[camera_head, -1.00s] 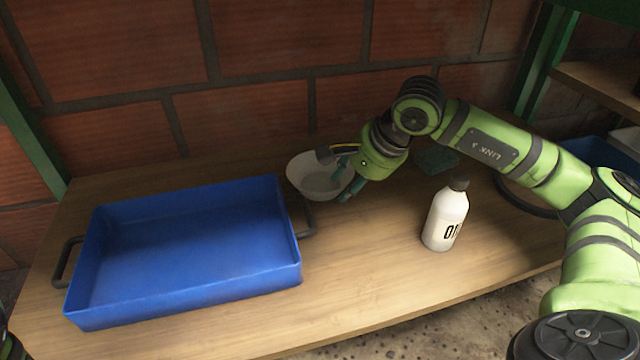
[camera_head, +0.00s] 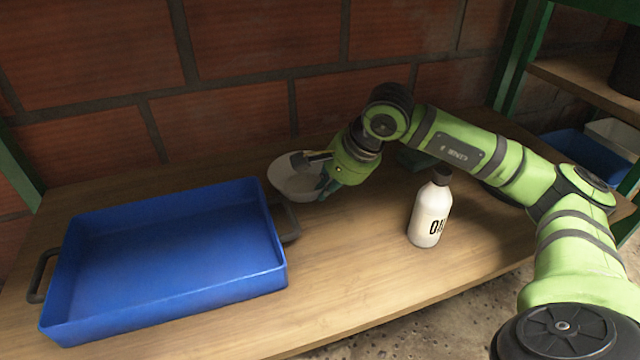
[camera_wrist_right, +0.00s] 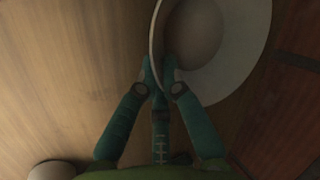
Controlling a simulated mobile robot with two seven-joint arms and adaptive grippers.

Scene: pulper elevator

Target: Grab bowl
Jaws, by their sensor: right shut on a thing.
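The white bowl (camera_head: 290,184) is at the back of the wooden table, just behind the right end of the blue tray, and looks tilted. My right gripper (camera_head: 322,178) reaches it from the right and is shut on its near rim. In the right wrist view the bowl (camera_wrist_right: 232,70) fills the upper right, and the fingertips of my right gripper (camera_wrist_right: 160,78) stand on either side of the rim. I cannot tell whether the bowl touches the table. My left gripper is not in view.
The empty blue tray (camera_head: 75,312) with dark handles takes up the left of the table. A white bottle (camera_head: 429,216) with a dark cap stands upright at the right, near my right arm. A brick wall (camera_head: 250,110) closes off the back. The front middle of the table is clear.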

